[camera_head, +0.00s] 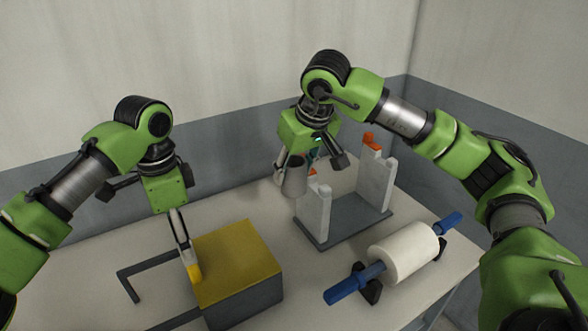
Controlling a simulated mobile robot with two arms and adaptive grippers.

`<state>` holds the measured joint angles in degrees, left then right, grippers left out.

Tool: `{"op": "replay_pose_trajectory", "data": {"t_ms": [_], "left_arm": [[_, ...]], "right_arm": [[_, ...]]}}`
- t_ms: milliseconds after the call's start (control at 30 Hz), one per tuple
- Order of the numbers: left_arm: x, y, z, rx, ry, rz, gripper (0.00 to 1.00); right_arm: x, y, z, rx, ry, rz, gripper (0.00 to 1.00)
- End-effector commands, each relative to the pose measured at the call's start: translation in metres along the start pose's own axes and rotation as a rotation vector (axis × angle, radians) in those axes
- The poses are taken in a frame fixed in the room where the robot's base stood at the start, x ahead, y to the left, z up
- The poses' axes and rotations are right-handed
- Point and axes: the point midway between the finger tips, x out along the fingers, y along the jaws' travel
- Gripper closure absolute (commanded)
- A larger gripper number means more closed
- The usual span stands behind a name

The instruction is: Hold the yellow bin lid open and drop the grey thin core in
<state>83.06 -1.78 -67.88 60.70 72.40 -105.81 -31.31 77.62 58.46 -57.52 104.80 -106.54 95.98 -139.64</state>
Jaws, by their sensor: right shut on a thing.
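The yellow bin lid (240,262) lies flat on top of the dark grey bin (245,307) at the front middle of the table. My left gripper (192,268) points down at the left edge of the lid, its tips by a small yellow piece there. Whether its fingers are apart or closed on that piece is unclear. My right gripper (288,182) is shut on the grey thin core (296,176), a short grey tube. It holds the core up in the air, behind and right of the bin, left of the grey stand.
A white roll (404,252) on a blue rod (347,284) rests on black supports at right. A dark angled bar frame (128,284) lies left of the bin.

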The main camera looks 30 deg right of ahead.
Motion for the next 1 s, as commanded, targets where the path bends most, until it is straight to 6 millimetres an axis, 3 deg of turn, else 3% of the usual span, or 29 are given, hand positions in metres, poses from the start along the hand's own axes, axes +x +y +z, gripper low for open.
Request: {"op": "replay_pose_trajectory", "data": {"t_ms": [500,1000], "left_arm": [[0.071,0.000,0.000,-0.001,0.002,0.001,0.28],[0.083,0.000,-0.001,0.000,0.003,0.000,0.28]], "right_arm": [[0.000,0.000,0.000,0.000,0.000,0.000,0.81],[0.000,0.000,0.000,0.000,0.000,0.000,0.81]]}}
